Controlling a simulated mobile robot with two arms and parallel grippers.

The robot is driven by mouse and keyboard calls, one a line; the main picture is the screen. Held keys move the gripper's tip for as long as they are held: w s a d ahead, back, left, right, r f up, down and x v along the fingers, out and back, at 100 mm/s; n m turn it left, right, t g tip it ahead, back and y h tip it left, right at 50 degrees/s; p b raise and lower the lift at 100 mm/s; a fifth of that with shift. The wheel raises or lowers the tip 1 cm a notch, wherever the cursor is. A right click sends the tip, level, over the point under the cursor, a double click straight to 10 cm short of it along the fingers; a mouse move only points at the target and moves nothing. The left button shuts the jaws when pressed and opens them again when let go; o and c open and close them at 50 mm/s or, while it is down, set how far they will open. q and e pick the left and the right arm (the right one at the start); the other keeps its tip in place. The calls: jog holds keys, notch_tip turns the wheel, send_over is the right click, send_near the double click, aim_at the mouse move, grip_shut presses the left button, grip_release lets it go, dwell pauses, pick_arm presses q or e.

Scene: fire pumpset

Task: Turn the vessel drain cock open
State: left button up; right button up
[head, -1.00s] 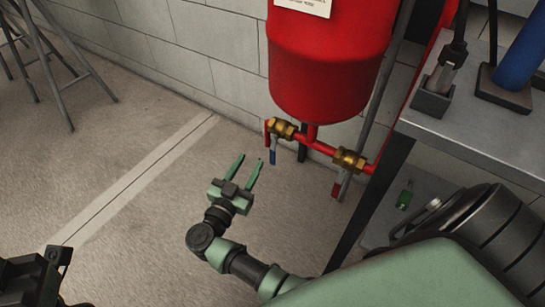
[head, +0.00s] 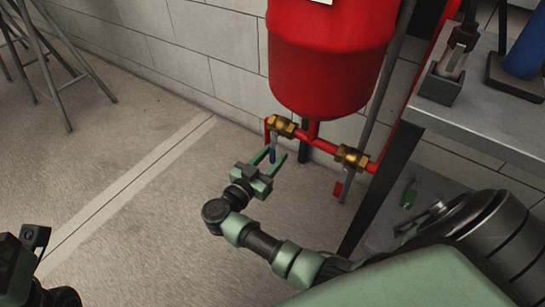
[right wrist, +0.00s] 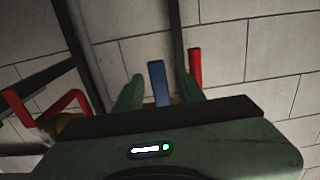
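The red vessel (head: 325,60) hangs by the wall with red pipe below it. On the pipe's left end is a brass cock (head: 281,126) with a blue lever (head: 272,155) hanging down. A second brass cock (head: 351,157) to the right has a red-tipped lever (head: 338,189). My right gripper (head: 276,154) is open, its fingers on either side of the blue lever. The right wrist view shows the blue lever (right wrist: 158,83) between the fingers, with visible gaps on both sides. Part of my left gripper's body shows at the lower left; its fingers are hidden.
A grey bench (head: 480,115) stands at the right, its leg near the red-tipped lever. A red pipe (right wrist: 195,68) rises beside the right finger in the wrist view. A stool (head: 45,60) stands far left. The floor left of my right arm is clear.

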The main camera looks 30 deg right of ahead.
grip_shut()
dwell(1.4)
